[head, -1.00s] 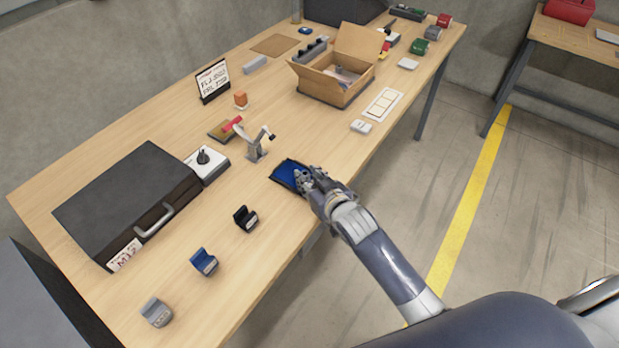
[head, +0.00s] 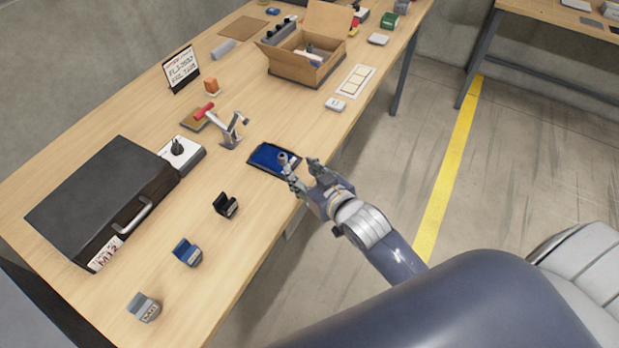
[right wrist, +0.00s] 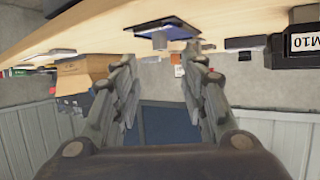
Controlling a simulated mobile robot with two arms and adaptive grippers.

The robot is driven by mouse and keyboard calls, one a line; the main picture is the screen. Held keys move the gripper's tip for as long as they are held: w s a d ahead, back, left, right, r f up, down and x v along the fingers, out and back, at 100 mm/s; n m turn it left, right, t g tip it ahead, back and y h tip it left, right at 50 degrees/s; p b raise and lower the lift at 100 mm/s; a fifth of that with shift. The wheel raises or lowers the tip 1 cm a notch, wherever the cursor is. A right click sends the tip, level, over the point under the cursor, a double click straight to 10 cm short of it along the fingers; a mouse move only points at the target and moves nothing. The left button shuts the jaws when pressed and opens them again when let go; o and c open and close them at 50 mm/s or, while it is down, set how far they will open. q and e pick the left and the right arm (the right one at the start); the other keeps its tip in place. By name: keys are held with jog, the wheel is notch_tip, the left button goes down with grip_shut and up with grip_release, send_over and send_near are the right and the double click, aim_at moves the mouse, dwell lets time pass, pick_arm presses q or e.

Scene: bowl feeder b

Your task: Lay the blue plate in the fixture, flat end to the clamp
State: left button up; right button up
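The blue plate (head: 264,155) lies flat inside a dark-rimmed shallow frame (head: 262,172) near the table's front edge. A grey clamp (head: 231,133) with a red handle stands just left of it, arm raised. Which end of the plate is flat I cannot tell. My right gripper (head: 302,165) is just right of the plate, over the table edge. Its fingers are apart with nothing between them, as the right wrist view (right wrist: 165,75) also shows. In that view the frame (right wrist: 165,24) is at the top, beyond the fingertips. My left gripper is out of view.
A black case (head: 100,200) fills the table's left side. Small black (head: 225,205), blue (head: 187,252) and grey (head: 143,306) holders stand along the front. An open cardboard box (head: 305,67) and a white card (head: 356,80) lie farther back.

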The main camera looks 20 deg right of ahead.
jog(key=shift+v, duration=1.45)
